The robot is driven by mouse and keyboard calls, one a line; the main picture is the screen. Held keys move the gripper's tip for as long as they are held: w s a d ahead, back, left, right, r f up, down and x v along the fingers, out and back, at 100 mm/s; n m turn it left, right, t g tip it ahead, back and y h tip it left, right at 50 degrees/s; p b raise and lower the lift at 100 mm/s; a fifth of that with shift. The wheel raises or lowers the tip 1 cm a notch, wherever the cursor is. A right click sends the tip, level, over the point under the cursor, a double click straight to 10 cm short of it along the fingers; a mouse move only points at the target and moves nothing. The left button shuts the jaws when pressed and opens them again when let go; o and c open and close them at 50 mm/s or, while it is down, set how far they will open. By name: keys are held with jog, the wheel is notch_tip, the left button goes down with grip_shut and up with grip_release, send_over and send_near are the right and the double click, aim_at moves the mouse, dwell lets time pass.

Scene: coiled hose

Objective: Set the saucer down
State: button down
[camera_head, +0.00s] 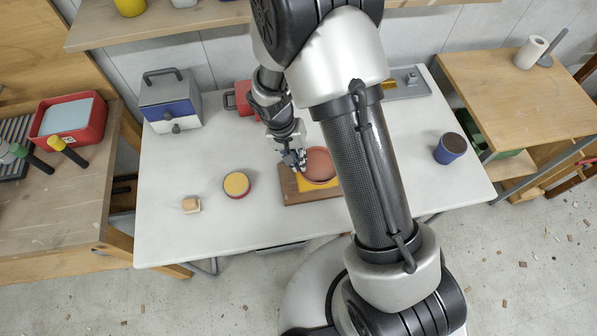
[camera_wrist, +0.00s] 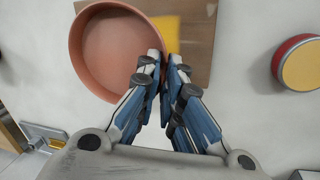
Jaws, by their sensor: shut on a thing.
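A round terracotta saucer (camera_head: 320,163) is over a brown wooden board (camera_head: 297,195) in the middle of the white table. It fills the upper left of the wrist view (camera_wrist: 112,45). My gripper (camera_head: 297,165) is shut on the saucer's rim, with the fingers meeting at its edge in the wrist view (camera_wrist: 166,72). A flat yellow piece (camera_wrist: 167,32) lies on the board, partly hidden by the saucer. I cannot tell whether the saucer touches the board or yellow piece.
A yellow-topped red round tin (camera_head: 237,184) and a small wooden block (camera_head: 191,204) are left of the board. A blue cup (camera_head: 450,148) stands at the table's right. A blue-grey toolbox (camera_head: 170,103) and a red thing (camera_head: 242,97) are at the back. The front left is clear.

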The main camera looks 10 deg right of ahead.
aim_at(298, 176)
jog(key=shift+w+a+b+x, duration=0.1)
jog(key=shift+a+b+x, duration=0.15)
jog(key=shift+x, duration=0.7)
jog(key=shift+w+a+b+x, duration=0.1)
jog(key=shift+a+b+x, duration=0.15)
jog(key=shift+x, duration=0.75)
jog(key=shift+a+b+x, duration=0.15)
jog(key=shift+b+x, duration=0.15)
jog(key=shift+x, duration=0.65)
jog(key=shift+f, duration=0.25)
jog(key=shift+f, duration=0.15)
jog(key=c, duration=1.8)
grip_release()
jog(key=shift+o, duration=0.2)
